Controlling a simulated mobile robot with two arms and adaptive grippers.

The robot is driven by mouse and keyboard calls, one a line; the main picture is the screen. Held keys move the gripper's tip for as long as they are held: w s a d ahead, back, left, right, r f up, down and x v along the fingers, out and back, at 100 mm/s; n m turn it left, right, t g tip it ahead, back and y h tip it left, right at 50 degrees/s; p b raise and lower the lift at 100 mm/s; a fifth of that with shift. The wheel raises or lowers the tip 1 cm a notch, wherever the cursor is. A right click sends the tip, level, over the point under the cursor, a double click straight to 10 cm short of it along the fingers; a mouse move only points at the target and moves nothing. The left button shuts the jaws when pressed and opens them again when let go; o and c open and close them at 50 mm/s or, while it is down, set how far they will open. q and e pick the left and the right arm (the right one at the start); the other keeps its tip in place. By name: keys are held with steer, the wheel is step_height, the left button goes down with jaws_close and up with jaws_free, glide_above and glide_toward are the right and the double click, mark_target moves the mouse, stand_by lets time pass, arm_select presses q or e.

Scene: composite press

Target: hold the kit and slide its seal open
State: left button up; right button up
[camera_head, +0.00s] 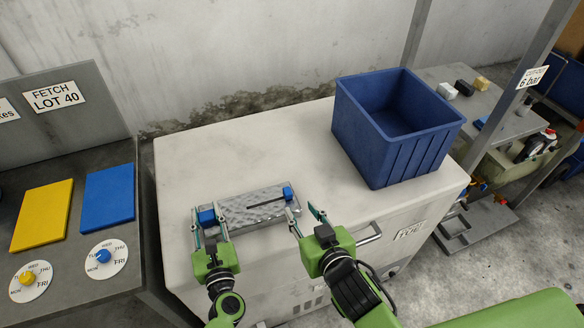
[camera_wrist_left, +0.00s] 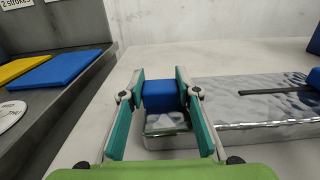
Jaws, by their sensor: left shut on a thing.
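The kit (camera_head: 247,217) is a flat, silvery, crinkled pack lying on the white cabinet top, with a dark slot along its top. A blue block (camera_head: 207,217) is at its left end; a small blue slider (camera_head: 288,193) is at the slot's right end. My left gripper (camera_head: 209,211) is shut on the left blue block. In the left wrist view, the block (camera_wrist_left: 160,96) sits between the fingers, and the kit (camera_wrist_left: 225,110) extends right. My right gripper (camera_head: 306,217) is open and empty, near the kit's right end and apart from the slider.
A blue open bin (camera_head: 358,130) stands on the white cabinet (camera_head: 190,160), behind and right of the kit. On the left bench lie a yellow panel (camera_head: 42,215), a blue panel (camera_head: 108,198) and two dials. The cabinet top behind the kit is clear.

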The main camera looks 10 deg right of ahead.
arm_select(q)
steer(key=o, duration=1.4)
